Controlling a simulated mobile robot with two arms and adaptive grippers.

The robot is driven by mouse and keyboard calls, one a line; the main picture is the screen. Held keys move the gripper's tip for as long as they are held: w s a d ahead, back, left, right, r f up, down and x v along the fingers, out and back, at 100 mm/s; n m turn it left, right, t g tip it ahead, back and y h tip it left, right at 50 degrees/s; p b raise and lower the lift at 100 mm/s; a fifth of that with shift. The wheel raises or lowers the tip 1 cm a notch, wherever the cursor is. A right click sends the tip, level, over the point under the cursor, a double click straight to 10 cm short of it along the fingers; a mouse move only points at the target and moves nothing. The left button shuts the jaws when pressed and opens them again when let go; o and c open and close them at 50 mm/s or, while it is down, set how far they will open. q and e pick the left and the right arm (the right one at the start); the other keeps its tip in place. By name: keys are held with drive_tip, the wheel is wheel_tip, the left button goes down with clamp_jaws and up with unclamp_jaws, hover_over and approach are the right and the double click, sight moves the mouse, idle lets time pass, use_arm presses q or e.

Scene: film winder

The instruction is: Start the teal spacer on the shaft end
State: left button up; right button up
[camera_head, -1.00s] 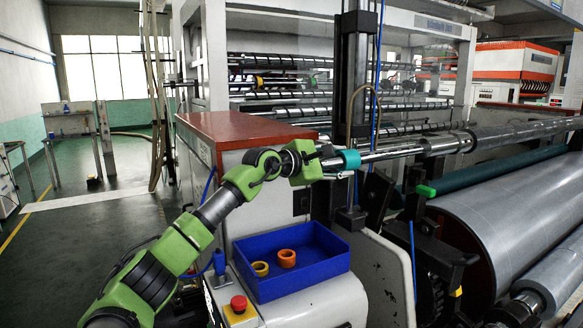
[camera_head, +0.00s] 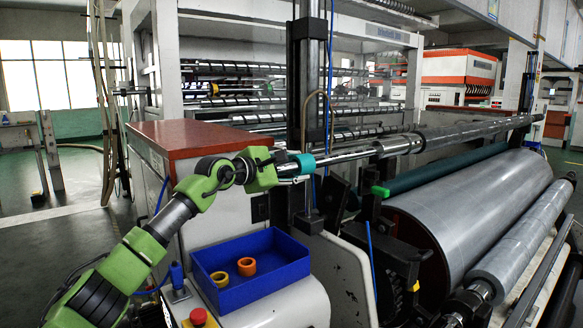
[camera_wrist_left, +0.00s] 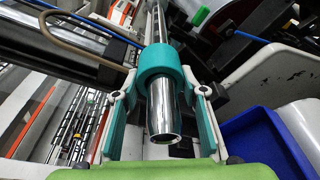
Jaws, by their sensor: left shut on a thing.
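The teal spacer (camera_head: 304,164) is a short ring at the near end of the long steel shaft (camera_head: 345,157). In the left wrist view the spacer (camera_wrist_left: 165,60) is around the shaft, and the bright hollow shaft end (camera_wrist_left: 163,115) sticks out through it toward my palm. My left gripper (camera_head: 288,168) is shut on the spacer. In that wrist view the fingertips of my left gripper (camera_wrist_left: 167,82) hold the ring from both sides. My right gripper is not in view.
A blue tray (camera_head: 290,268) with two orange-yellow rings (camera_head: 246,266) stands below my left arm. A red-topped cabinet (camera_head: 190,138) is behind the arm. A dark vertical post (camera_head: 308,80) rises behind the shaft end. A large grey film roll (camera_head: 480,205) lies right.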

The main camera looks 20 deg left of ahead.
use_arm(q)
drive_tip(key=shift+a+r, duration=0.1)
drive_tip(key=shift+a, duration=0.45)
drive_tip(key=o, duration=1.2)
drive_tip(key=shift+s+a, duration=0.1)
drive_tip(key=shift+a, duration=0.05)
drive_tip(key=shift+a+f, duration=0.25)
drive_tip(key=shift+d, duration=0.3)
drive_tip(key=shift+s+d, duration=0.1)
drive_tip(key=shift+s, duration=0.1)
drive_tip(key=v, duration=0.8)
drive_tip(key=shift+a, duration=0.3)
drive_tip(key=shift+w, duration=0.1)
